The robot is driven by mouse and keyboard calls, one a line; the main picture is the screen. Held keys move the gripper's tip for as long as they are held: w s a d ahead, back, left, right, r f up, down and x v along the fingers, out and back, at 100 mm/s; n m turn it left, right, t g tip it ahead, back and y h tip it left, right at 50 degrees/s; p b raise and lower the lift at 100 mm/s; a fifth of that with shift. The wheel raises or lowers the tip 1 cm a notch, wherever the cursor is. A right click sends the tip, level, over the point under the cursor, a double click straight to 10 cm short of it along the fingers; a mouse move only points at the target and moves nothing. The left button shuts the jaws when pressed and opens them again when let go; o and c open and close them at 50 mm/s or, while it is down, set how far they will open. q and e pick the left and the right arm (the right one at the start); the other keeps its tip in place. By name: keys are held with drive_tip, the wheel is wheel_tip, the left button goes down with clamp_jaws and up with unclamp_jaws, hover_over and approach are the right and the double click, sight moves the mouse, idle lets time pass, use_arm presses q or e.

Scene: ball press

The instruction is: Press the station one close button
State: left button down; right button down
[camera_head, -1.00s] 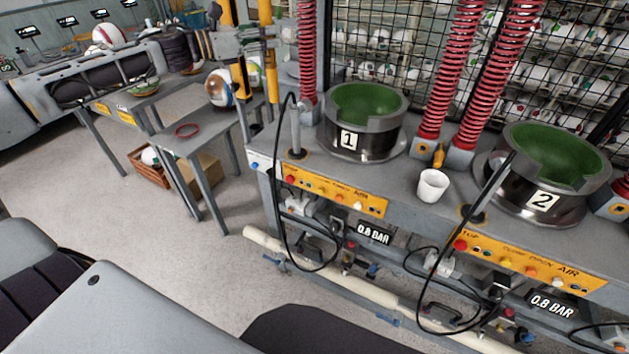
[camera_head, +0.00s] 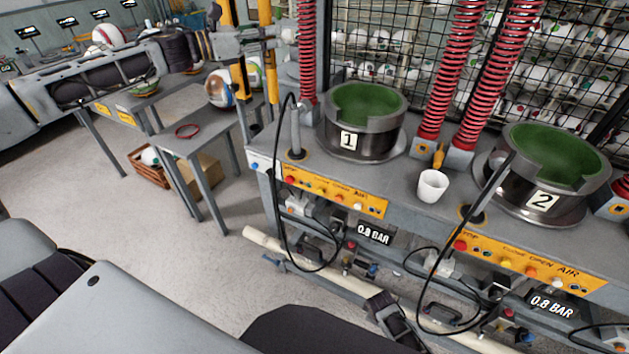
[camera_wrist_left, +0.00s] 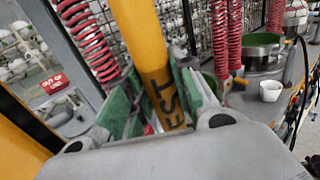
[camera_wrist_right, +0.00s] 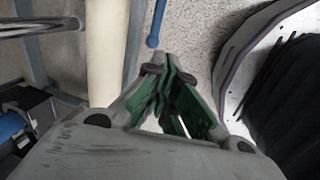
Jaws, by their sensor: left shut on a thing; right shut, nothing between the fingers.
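Station one has a dark round pot (camera_head: 361,125) with a green inside and a "1" label. Its orange panel (camera_head: 335,194) is on the bench's front edge, with a red button (camera_head: 290,179) at its left end and small buttons under "close", "open" and "air" lettering. The close button (camera_head: 321,190) looks orange. My left gripper (camera_head: 238,42) is left of and above this panel. In the left wrist view it is shut around a yellow post (camera_wrist_left: 140,30). My right gripper (camera_wrist_right: 165,70) is shut and empty; its dark part (camera_head: 395,318) shows low, below the bench.
A black cable (camera_head: 281,140) hangs in front of station one's panel. A white cup (camera_head: 432,185) stands between the stations. Station two (camera_head: 545,170) is at right. A cream pipe (camera_head: 300,262) runs low along the bench.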

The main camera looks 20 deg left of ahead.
drive_tip(key=w+a+r+n+t, duration=0.25)
drive_tip(key=a+r+n, duration=0.25)
drive_tip(key=a+r, duration=0.45)
drive_tip(key=w+a+r+n+t, duration=0.1)
drive_tip(key=w+a+r+n, duration=0.25)
drive_tip(key=a+r, duration=0.65)
drive_tip(key=s+a+r+n+t, duration=0.3)
drive_tip(key=a+r+n, duration=0.2)
drive_tip(key=r, duration=0.6)
drive_tip(key=s+a+r+n+t, duration=0.3)
drive_tip(key=s+a+r+n, duration=0.1)
drive_tip(key=r, duration=0.8)
drive_tip(key=shift+a+n+h, duration=0.3)
drive_tip(key=shift+a+n, duration=0.25)
drive_tip(key=shift+a, duration=0.25)
drive_tip(key=shift+w, duration=0.15)
approach(320, 192)
drive_tip(key=w+f, duration=0.4)
drive_tip(key=f, duration=0.2)
drive_tip(key=shift+w+d+r, duration=0.15)
drive_tip(key=shift+w+r, duration=0.05)
drive_tip(key=shift+w, duration=0.3)
